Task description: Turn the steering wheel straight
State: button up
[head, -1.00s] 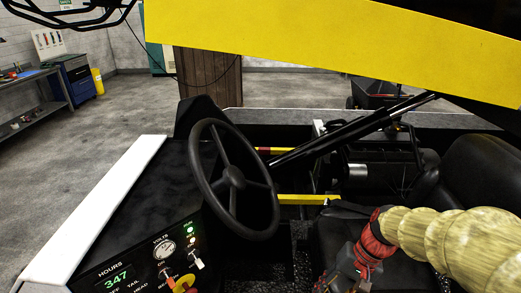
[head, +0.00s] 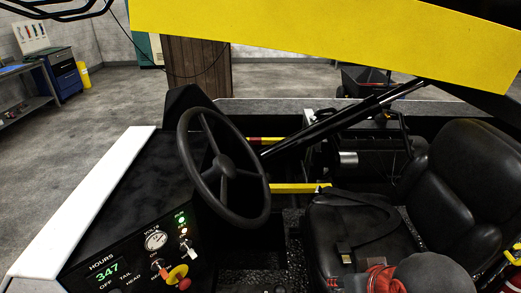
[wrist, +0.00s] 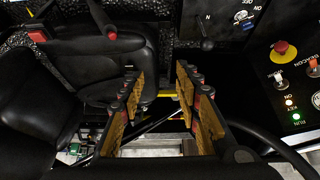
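The black steering wheel (head: 223,164) stands tilted on the dashboard in the head view. It has three visible spokes: one up and slightly left, one to the right, one down. Part of its dark rim (wrist: 283,150) curves through the lower right of the wrist view. My gripper (wrist: 157,76) is open and empty, with yellow pads on both fingers. It is apart from the rim, over the gap between the seat and the dash. The fingers are not in the head view; only a red and grey part of my arm shows at its bottom right.
A black seat (head: 372,222) is right of the wheel; it shows at left in the wrist view. The dash panel (head: 130,262) carries switches, lit lamps, a yellow-red knob (head: 177,277) and an hours display. A yellow panel (head: 335,40) hangs overhead. Dark struts cross behind the wheel.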

aim_at(224, 167)
jog(key=l+u, duration=0.15)
jog(key=u, duration=0.25)
jog(key=l+u, duration=0.15)
jog(key=u, duration=0.25)
jog(key=k+l+u, duration=0.3)
jog(key=k+l, duration=0.25)
jog(key=l, duration=0.35)
jog(key=k+l+u, duration=0.35)
jog(key=k+l, duration=0.3)
jog(key=l, duration=0.1)
